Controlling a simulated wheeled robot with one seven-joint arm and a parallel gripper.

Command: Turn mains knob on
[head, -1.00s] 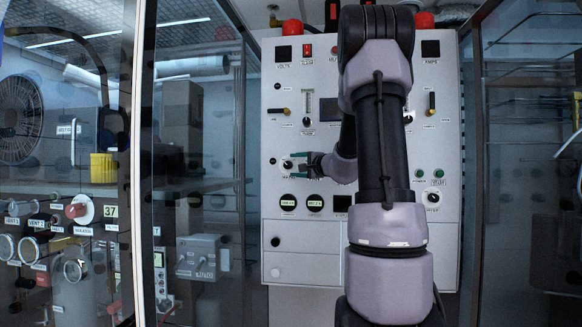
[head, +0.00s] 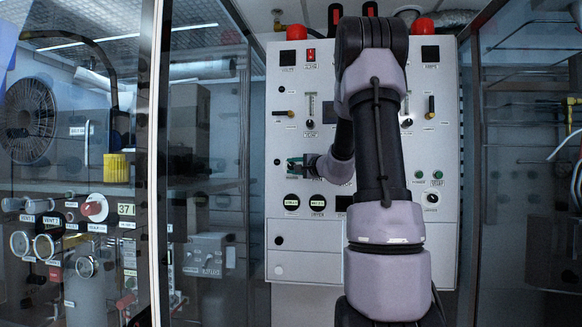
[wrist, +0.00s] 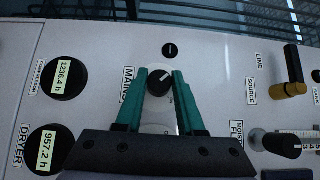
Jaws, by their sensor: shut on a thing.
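The mains knob (wrist: 159,83) is a round black knob with a white pointer line on the pale panel, beside a label reading MAINS. In the wrist view its pointer slants up and to the right. My gripper (wrist: 161,78) has its two green fingers on either side of the knob and is shut on it. In the head view my gripper (head: 296,165) is at the left part of the panel, and it hides the knob there.
The control panel (head: 300,265) carries other controls close by: two round hour counters (wrist: 58,80), a black and yellow source lever (wrist: 290,75) and a black flow knob (wrist: 280,145). A glass-fronted cabinet with gauges stands left. My arm covers the panel's middle.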

